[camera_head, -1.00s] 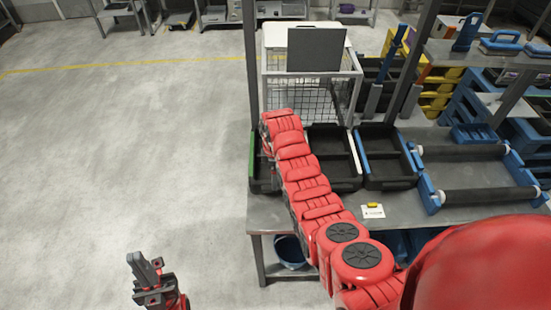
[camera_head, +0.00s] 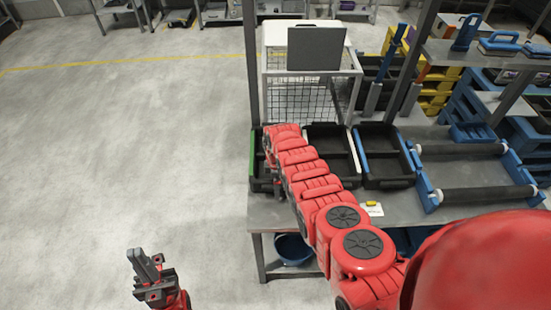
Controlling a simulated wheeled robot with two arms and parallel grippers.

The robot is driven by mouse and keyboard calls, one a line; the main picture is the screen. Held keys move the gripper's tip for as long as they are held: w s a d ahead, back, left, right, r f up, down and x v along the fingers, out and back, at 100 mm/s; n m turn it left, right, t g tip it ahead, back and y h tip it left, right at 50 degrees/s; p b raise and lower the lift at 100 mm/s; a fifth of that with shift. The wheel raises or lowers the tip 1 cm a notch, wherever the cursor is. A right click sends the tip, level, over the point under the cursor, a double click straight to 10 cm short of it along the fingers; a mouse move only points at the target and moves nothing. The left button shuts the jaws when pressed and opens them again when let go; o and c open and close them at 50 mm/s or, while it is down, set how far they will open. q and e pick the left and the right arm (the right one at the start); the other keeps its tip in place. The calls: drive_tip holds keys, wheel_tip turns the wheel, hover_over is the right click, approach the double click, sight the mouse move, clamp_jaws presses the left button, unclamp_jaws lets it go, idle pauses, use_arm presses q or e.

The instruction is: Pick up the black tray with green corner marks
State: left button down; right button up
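The black tray with green marks (camera_head: 257,184) stands at the left end of the grey table, with a green strip along its left edge. My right arm reaches over it and hides most of its inside. My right gripper (camera_head: 272,178) is at the tray, largely hidden behind the red arm, so its fingers and any contact cannot be made out. My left gripper (camera_head: 145,262) is low at the left over the floor, away from the table and with nothing visible in it. Its finger gap is not clear.
A black tray with a white edge (camera_head: 335,141) and one with blue edges (camera_head: 389,182) stand to the right. A blue-framed roller unit (camera_head: 430,190) lies further right. A wire cage (camera_head: 298,98) stands behind. A yellow item (camera_head: 371,203) lies on the table. Floor at left is clear.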

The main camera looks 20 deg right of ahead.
clamp_jaws()
idle(0.3)
drive_tip(key=shift+w+r, duration=0.15)
drive_tip(key=shift+r, duration=0.05)
